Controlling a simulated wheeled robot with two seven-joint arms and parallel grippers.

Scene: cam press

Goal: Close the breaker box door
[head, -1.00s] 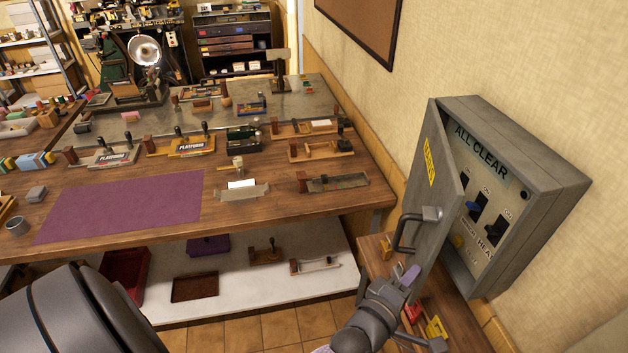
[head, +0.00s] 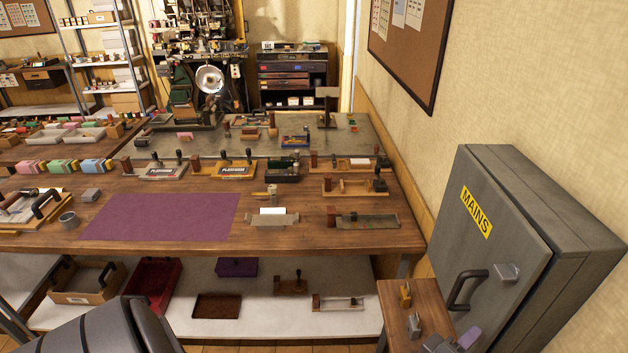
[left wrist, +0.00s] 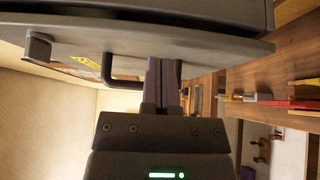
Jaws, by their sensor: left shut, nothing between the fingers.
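The grey breaker box (head: 580,245) is on the right wall. Its door (head: 485,230), with a yellow MAINS label (head: 476,212), lies over the box front. It looks shut or nearly shut, and I cannot tell whether it is flush. The black handle (head: 466,290) and a grey latch block (head: 506,272) are on its outer face. My left gripper (head: 468,337) is at the bottom edge, below the handle. In the left wrist view its purple fingers (left wrist: 163,80) are together and empty, close to the door (left wrist: 200,46) beside the handle (left wrist: 108,70). Contact is unclear. My right gripper is out of view.
A small wooden bench (head: 405,310) with small tools stands under the box. A long workbench (head: 300,240) with a purple mat (head: 160,217) and several wooden fixtures is to the left. A shelf with bins lies below it. A corkboard (head: 415,50) hangs on the wall.

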